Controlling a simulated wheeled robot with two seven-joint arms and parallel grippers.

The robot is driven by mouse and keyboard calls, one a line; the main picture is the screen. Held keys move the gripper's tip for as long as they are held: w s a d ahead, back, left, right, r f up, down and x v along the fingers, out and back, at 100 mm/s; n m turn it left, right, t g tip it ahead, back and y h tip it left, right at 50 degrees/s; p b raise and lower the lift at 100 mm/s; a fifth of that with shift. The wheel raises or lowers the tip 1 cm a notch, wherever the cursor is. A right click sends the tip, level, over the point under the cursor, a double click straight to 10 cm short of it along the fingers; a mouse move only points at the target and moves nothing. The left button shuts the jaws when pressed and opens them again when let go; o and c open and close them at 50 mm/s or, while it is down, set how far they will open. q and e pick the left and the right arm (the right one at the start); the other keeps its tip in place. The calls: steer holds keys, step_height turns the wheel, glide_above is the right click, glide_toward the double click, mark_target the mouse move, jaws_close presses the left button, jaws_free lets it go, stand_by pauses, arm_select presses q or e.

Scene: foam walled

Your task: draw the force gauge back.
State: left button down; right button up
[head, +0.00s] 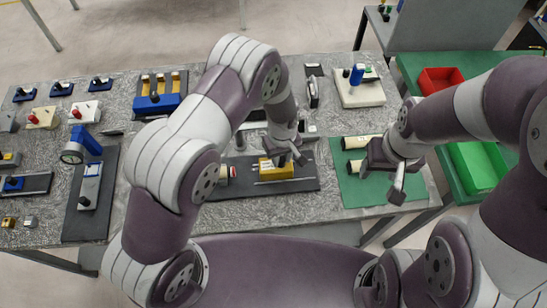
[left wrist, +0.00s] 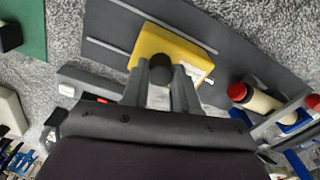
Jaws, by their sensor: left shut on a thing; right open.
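The force gauge looks to be the yellow block (head: 276,171) on a dark board (head: 225,191) with thin rails. In the left wrist view the yellow block (left wrist: 165,52) carries a dark round knob (left wrist: 160,70). My left gripper (head: 287,158) is above the block. In the left wrist view its two fingers (left wrist: 160,82) stand on either side of the knob, shut on it. My right gripper (head: 393,186) is open and empty, over the green mat (head: 375,192).
Cream cylinders (head: 357,142) lie on the green mat. A board with a blue clamp and dial (head: 85,150) is at the left. A blue-based rack (head: 157,103) stands behind my left arm. Red (head: 440,79) and green (head: 476,165) bins are at the right.

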arm_select(q)
steer(key=c, duration=0.9)
jaws_free()
steer(key=shift+w+d, duration=0.1)
steer(key=shift+d, duration=0.15)
steer(key=shift+o, duration=0.2)
steer(key=shift+d, duration=0.1)
steer(key=shift+r, duration=0.25)
step_height(320, 180, up, 12)
steer(key=b, duration=0.3)
steer(key=shift+r, duration=0.15)
arm_select(e)
steer(key=f, duration=0.3)
steer(key=shift+d+f, duration=0.25)
steer(key=shift+f, duration=0.05)
